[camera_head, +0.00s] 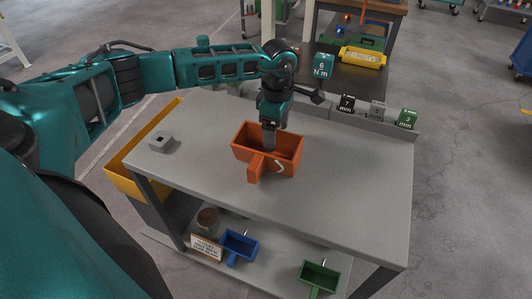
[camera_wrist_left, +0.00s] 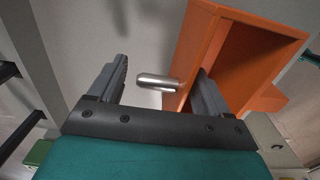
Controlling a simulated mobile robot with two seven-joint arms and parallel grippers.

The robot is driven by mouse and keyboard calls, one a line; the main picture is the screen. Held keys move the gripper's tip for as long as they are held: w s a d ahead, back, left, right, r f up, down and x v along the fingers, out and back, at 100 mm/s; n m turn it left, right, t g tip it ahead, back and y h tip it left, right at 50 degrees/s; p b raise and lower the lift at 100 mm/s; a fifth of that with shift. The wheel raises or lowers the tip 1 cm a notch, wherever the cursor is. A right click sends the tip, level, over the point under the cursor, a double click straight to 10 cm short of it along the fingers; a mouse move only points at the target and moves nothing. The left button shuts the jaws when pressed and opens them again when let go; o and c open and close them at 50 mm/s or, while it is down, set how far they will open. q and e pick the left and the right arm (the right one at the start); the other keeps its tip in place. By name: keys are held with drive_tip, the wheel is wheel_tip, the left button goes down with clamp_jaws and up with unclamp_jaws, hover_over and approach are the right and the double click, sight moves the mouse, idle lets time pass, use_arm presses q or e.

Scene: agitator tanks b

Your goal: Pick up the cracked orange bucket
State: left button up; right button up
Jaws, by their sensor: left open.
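The orange bucket (camera_head: 289,158) stands upright on the grey table top, with a block-like handle towards me and a pale curved, crack-like mark on its near side. My left gripper (camera_head: 270,140) points down at the bucket, its fingertips partly hidden there. In the left wrist view my left gripper (camera_wrist_left: 156,85) is open. The orange bucket (camera_wrist_left: 255,50) fills the right side; the right finger overlaps its opening and the left finger is outside it. A silver rounded pin (camera_wrist_left: 158,81) juts from the bucket's wall between the fingers, with gaps visible. My right gripper is not in view.
The grey table (camera_head: 350,190) has free room right of the bucket. A small grey box (camera_head: 162,141) sits at left. Labelled blocks, including a green one (camera_head: 407,118), line the back edge. A blue bucket (camera_head: 240,246) and a green bucket (camera_head: 319,277) stand on the lower shelf.

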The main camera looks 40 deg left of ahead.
use_arm(q)
drive_tip(key=shift+c, duration=0.4)
drive_tip(key=c, duration=1.2)
drive_tip(key=shift+c, duration=0.2)
drive_tip(key=shift+r, duration=0.15)
